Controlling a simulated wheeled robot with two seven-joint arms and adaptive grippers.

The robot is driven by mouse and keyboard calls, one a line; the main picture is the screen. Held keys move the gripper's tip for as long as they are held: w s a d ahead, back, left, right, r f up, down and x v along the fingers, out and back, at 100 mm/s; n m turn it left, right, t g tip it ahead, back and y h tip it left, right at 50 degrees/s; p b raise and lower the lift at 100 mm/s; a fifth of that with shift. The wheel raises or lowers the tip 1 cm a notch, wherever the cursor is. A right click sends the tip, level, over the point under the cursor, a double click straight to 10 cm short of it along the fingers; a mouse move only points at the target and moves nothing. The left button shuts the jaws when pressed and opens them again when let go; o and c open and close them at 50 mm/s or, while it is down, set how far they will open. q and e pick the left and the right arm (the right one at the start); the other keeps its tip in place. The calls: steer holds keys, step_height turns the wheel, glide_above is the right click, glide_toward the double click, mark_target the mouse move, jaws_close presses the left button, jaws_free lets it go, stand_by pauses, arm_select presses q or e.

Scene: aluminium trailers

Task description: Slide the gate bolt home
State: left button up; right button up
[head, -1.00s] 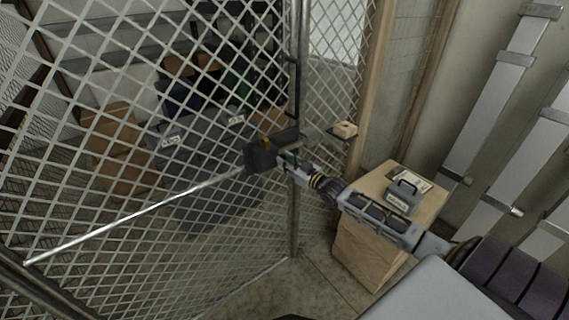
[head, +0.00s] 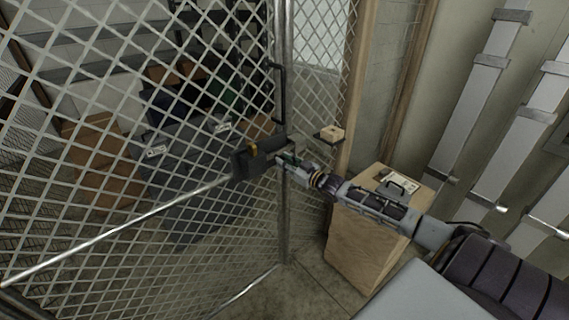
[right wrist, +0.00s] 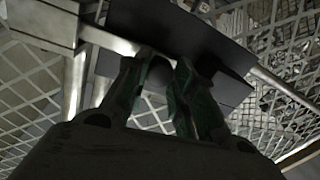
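The mesh gate (head: 130,215) fills the left and middle of the head view. A dark bolt housing (head: 252,160) is fixed on it near the upright metal post (head: 286,225). My right gripper (head: 281,160) is at the housing's right side. In the right wrist view the dark housing plate (right wrist: 185,30) spans the top, with a bright metal bar (right wrist: 108,40) running into its left side. The green-lined fingers of my right gripper (right wrist: 163,65) stand on either side of a dark round bolt knob (right wrist: 157,78) and look closed on it. My left gripper is out of view.
A small wooden block (head: 332,133) sits on a dark shelf. Crates and cardboard boxes (head: 95,150) lie behind the mesh. Pale ladder-like rails lean on the right wall.

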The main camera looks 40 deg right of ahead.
steer(key=o, duration=0.5)
steer(key=shift+d, duration=0.35)
steer(key=shift+a, duration=0.1)
steer(key=shift+s, duration=0.1)
steer(key=shift+s, duration=0.1)
steer(key=s+d, duration=0.2)
steer(key=s, duration=0.9)
steer(key=shift+s+d, duration=0.15)
steer(key=shift+d, duration=0.05)
stand_by(0.7)
stand_by(0.5)
